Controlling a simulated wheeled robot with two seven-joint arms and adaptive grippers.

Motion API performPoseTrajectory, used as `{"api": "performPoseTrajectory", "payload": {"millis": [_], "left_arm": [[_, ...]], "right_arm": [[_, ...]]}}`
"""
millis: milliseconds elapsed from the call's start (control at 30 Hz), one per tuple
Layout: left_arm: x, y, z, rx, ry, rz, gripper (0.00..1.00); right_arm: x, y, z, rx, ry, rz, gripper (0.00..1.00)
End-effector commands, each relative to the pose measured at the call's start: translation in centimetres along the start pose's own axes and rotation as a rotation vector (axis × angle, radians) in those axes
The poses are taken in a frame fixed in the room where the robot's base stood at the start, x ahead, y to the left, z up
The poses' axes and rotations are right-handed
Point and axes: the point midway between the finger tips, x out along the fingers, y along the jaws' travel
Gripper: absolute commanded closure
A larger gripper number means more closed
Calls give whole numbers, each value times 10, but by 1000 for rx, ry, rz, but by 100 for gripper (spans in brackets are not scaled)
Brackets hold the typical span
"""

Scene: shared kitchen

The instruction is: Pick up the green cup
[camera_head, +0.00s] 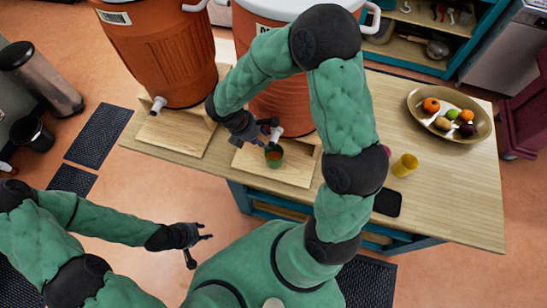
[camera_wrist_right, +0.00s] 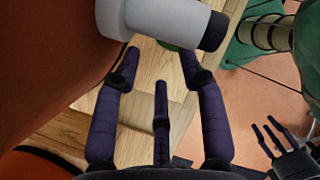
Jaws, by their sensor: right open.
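The green cup (camera_head: 273,161) stands upright on a wooden board under the spigot of the right orange cooler, with an orange-brown inside. My right gripper (camera_head: 268,131) is open, just behind and above the cup beside the spigot. In the right wrist view its spread fingers (camera_wrist_right: 160,72) have nothing between them, and only a green sliver of the cup (camera_wrist_right: 168,46) shows past the spigot. Whether a finger touches the cup, I cannot tell. My left gripper (camera_head: 200,246) is open and empty, low in front of the table; it also shows in the wrist view (camera_wrist_right: 272,138).
The white spigot with a dark tip (camera_wrist_right: 165,22) is close above my right fingers. The right cooler (camera_head: 283,103) and left cooler (camera_head: 160,50) stand close by. A yellow cup (camera_head: 405,165), a dark flat object (camera_head: 387,202) and a fruit bowl (camera_head: 418,107) are to the right.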

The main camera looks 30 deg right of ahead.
Motion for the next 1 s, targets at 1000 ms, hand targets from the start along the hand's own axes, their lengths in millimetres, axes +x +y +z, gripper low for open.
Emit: {"api": "performPoseTrajectory", "payload": {"millis": [1000], "left_arm": [[7, -2, 0, 0, 0, 0, 60]], "right_arm": [[74, 4, -5, 0, 0, -1, 76]]}}
